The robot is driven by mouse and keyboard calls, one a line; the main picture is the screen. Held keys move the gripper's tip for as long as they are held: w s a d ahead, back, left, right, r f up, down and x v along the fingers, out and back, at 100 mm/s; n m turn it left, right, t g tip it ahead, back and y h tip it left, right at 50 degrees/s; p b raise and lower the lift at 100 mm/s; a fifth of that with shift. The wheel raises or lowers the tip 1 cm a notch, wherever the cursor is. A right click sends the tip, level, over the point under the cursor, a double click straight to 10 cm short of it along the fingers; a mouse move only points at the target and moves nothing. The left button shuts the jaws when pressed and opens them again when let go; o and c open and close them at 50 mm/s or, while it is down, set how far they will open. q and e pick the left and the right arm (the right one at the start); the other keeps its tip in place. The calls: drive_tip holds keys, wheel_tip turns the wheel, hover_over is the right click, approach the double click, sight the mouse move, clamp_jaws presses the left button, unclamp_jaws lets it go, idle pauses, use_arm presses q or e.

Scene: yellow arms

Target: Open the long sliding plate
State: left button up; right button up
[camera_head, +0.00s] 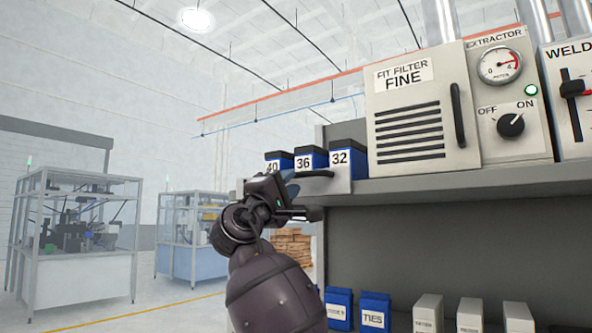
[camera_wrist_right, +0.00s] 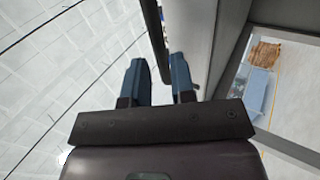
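A light plate (camera_head: 341,183) with a dark bar handle (camera_head: 317,173) stands at the left end of the shelf, in front of the numbered blue boxes. I take it to be the long sliding plate. My right gripper (camera_head: 291,182) is at the handle's left end, partly hidden by its own wrist. In the right wrist view its two blue-grey fingers (camera_wrist_right: 160,75) are apart. The dark handle (camera_wrist_right: 154,35) runs down between them, beside the grey plate face (camera_wrist_right: 214,45). I see a gap by the left finger; contact on the right is unclear. My left gripper is out of view.
Blue boxes marked 40, 36 and 32 (camera_head: 347,160) stand behind the plate. To the right are the filter panel (camera_head: 420,110) and extractor panel (camera_head: 510,95). The shelf edge (camera_head: 450,184) runs below them, with bins (camera_head: 374,310) lower down. Open room lies left.

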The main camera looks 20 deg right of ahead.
drive_tip(key=shift+p+x, duration=0.5)
drive_tip(key=shift+x, duration=1.5)
drive_tip(key=shift+w+f, duration=0.1)
clamp_jaws()
